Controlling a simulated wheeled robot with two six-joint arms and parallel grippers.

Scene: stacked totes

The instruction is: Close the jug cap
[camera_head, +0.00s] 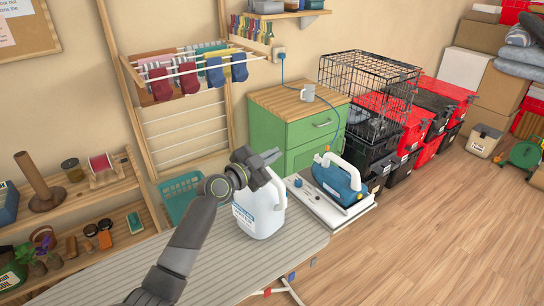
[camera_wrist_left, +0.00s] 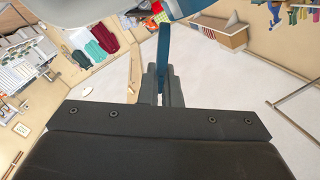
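The white jug (camera_head: 259,217) with a blue label stands upright on the grey slatted table. My left gripper (camera_head: 271,160) is at the jug's top and hides its mouth in the head view. In the left wrist view a thin blue flap, which looks like the jug cap (camera_wrist_left: 164,50) seen edge-on, stands out from a blue part at the top edge. The fingers of my left gripper (camera_wrist_left: 161,86) are close together with the flap's end between them. Part of the white jug (camera_wrist_left: 100,8) fills the top edge there. My right gripper is in neither view.
The grey table (camera_head: 220,275) is clear in front of the jug. A blue and white appliance (camera_head: 338,180) sits on a white board right of the jug. A green cabinet (camera_head: 300,130) with a mug stands behind. A teal basket (camera_head: 180,195) is behind on the left.

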